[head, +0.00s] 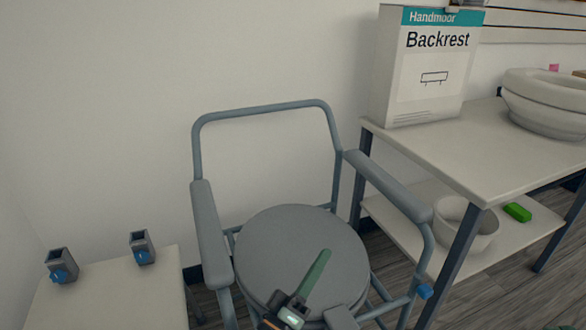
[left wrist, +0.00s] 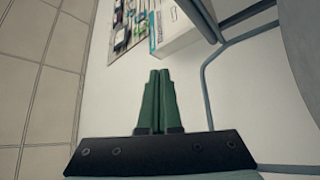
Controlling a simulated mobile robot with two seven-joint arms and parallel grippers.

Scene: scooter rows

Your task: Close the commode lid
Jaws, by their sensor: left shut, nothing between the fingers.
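The commode is a chair with a blue-grey tube frame (head: 262,108) and two grey armrests. Its round grey lid (head: 285,232) lies flat over the seat, with no visible gap under it from this angle. My left gripper (head: 326,253) reaches in from the bottom of the head view, over the front part of the lid. Whether it touches the lid cannot be told. Its green fingers are together and empty, as the left wrist view (left wrist: 159,74) also shows. Commode tubes (left wrist: 232,42) show at the right there. My right gripper is not seen.
A table (head: 430,140) at the right bears a white Backrest box (head: 432,85) and a pale ring-shaped seat (head: 545,105). Its lower shelf holds a white bowl (head: 462,225) and a green block (head: 517,212). A low white table (head: 120,295) with two grey clamps stands at the left.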

